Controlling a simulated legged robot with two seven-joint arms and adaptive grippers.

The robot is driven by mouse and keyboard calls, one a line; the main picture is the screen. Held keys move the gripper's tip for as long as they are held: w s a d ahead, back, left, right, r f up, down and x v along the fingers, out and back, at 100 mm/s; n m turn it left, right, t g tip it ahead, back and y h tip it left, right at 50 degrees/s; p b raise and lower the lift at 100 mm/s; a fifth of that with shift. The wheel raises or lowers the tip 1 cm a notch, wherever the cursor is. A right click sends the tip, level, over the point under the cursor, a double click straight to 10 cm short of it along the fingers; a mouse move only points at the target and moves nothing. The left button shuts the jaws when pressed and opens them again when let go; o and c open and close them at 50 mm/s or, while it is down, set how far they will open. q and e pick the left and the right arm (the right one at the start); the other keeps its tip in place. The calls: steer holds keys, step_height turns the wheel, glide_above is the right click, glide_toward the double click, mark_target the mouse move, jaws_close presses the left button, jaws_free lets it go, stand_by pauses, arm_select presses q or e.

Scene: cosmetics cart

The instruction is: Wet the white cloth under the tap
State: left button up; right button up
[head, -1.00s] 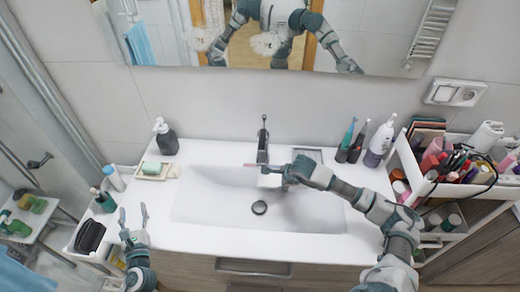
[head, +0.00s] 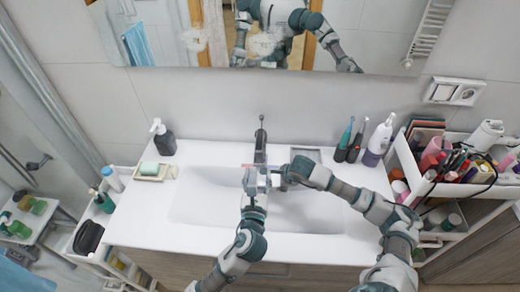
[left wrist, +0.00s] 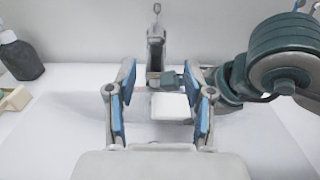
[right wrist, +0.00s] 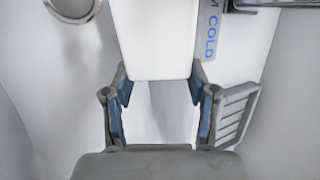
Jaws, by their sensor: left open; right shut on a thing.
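The white cloth (right wrist: 160,40) is a pale folded slab between the fingers of my right gripper (right wrist: 160,88), which is shut on it. In the left wrist view the cloth (left wrist: 170,107) shows in front of the dark tap (left wrist: 156,50). In the head view my right gripper (head: 278,180) is over the basin, just in front of the tap (head: 260,145). My left gripper (head: 254,178) is open beside it. Its spread fingers (left wrist: 160,85) lie on either side of the cloth in the picture; I cannot tell whether they touch it. No water stream is visible.
The white basin (head: 190,205) lies beneath both grippers. A soap pump bottle (head: 162,138) and a soap dish (head: 152,172) stand at the left. A mirror (head: 390,40) hangs behind.

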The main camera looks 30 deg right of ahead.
mark_target(258, 149)
arm_select(q)
steer(key=x, duration=0.6)
steer(key=a+x, duration=0.1)
steer(key=x, duration=0.2)
steer(key=shift+w+d, duration=0.15)
steer(key=shift+w, duration=0.3)
steer(key=shift+w+d, duration=0.5)
steer(key=shift+d, duration=0.15)
steer(key=shift+a, duration=0.2)
jaws_close()
